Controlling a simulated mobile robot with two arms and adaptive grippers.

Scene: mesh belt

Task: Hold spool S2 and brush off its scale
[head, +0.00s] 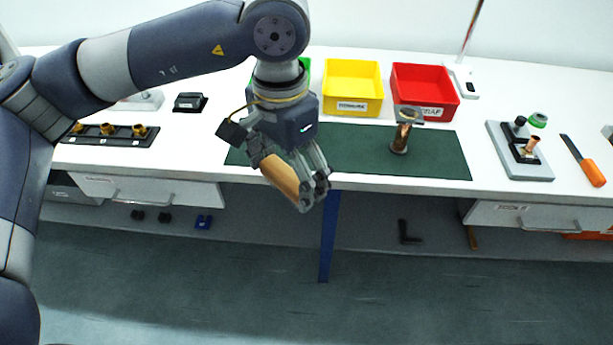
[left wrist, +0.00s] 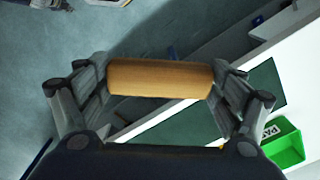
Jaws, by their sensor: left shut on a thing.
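My left gripper (head: 312,190) is in front of the bench's front edge and points downward. It is shut on a wooden handle (head: 279,177), likely the brush's. In the left wrist view the handle (left wrist: 160,79) lies across between the two fingers; no bristles show. A copper-brown spool-like piece (head: 401,138) with a grey flat top stands on the green mat (head: 445,160), to the right of my left gripper and apart from it. I cannot read a mark on it, so I cannot tell if it is S2. My right gripper is not in view.
Yellow (head: 352,72) and red (head: 424,75) bins stand behind the mat; a green bin (left wrist: 285,146) is partly hidden in the head view. A dark rack (head: 108,142) with several brass pieces is at left. A grey fixture (head: 535,171) and orange-handled tool (head: 590,172) are at right.

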